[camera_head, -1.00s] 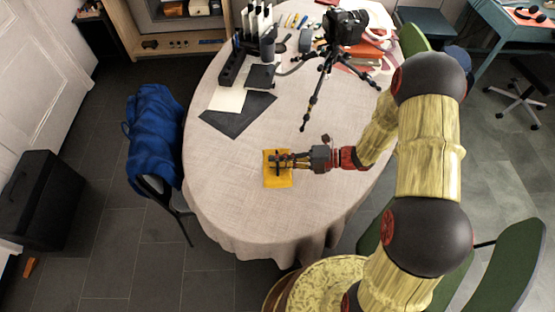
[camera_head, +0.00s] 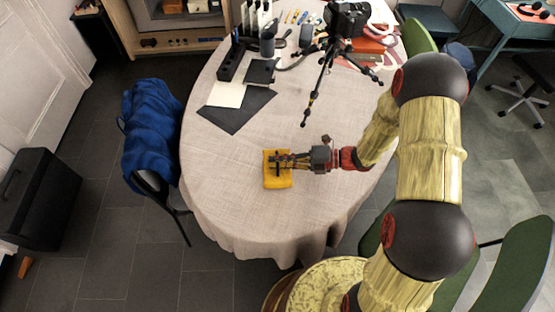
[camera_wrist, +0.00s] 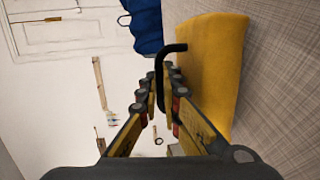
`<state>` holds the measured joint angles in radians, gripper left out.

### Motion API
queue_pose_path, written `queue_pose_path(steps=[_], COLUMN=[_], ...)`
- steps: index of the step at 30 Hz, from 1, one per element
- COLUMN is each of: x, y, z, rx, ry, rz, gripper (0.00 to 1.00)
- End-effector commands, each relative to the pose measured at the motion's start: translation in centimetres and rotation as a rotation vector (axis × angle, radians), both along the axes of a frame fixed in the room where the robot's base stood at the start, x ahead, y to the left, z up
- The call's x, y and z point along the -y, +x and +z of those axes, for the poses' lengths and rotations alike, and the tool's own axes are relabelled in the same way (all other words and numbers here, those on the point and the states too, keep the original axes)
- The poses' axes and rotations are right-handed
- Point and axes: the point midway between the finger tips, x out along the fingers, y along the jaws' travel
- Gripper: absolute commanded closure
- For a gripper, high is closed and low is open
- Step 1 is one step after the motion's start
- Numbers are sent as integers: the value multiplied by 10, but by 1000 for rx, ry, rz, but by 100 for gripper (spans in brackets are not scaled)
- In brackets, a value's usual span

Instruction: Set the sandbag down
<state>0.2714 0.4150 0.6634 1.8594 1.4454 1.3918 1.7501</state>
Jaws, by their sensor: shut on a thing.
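The sandbag (camera_head: 278,182) is a flat yellow-orange block at the left front part of the table (camera_head: 225,190). In the wrist view the sandbag (camera_wrist: 215,65) lies along the right, beside the grey-beige tablecloth, with a black bent handle at its left. My gripper (camera_head: 278,161) reaches in from the right, level and over the sandbag. In the wrist view its fingers (camera_wrist: 163,95) are closed around the black handle. The sandbag is flat, close against the cloth; I cannot tell whether it bears on it or hangs just above.
A black tripod with a camera (camera_head: 345,20) stands behind my gripper, its legs spread on the table. A dark sheet (camera_head: 235,118) and black desk items lie at the back left. A chair with a blue jacket (camera_head: 152,135) is at the left. Cloth around the sandbag is clear.

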Motion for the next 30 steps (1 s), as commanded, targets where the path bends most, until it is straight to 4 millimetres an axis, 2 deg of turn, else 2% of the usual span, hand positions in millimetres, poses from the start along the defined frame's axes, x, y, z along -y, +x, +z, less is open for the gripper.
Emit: queue_pose_path(steps=[18,19,30], x=[0,0,0], y=[1,1,0], z=[-9,-9,-9], rx=[0,2,0], ry=[2,2,0], rz=[0,-1,0], gripper=[100,93,73])
